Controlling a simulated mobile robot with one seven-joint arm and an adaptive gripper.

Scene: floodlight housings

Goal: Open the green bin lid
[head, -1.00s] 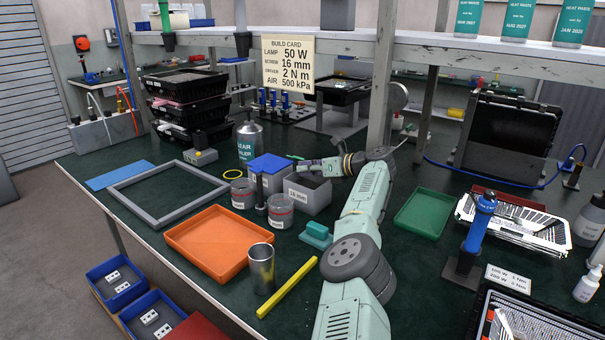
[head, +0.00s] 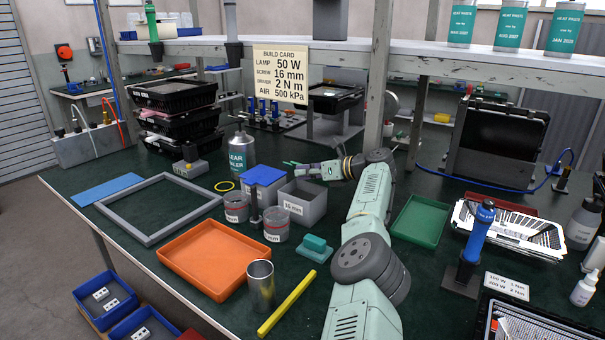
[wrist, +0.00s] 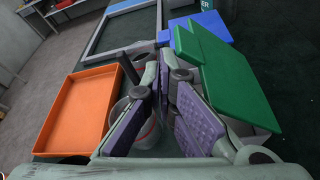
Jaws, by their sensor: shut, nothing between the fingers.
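The green bin lid (wrist: 232,80) is a large flat plate at the right of the wrist view. It appears raised and tilted over a grey bin. In the head view a thin green strip beside my fingertips may be its edge. The grey bin (head: 309,208), labelled 16 mm, shows an open mouth there. My gripper (head: 300,169) is above the back of this bin, shut and empty. Its purple-padded fingers (wrist: 163,95) are close along the lid's left side in the wrist view. I cannot tell whether they touch it or how far it is raised.
A blue-lidded bin (head: 264,175) stands directly left of the grey bin. Two grey jars (head: 276,225) and a dark upright post are in front. An orange tray (head: 212,258), a teal block (head: 315,248) and a green tray (head: 420,220) lie around. The bench behind my gripper is fairly clear.

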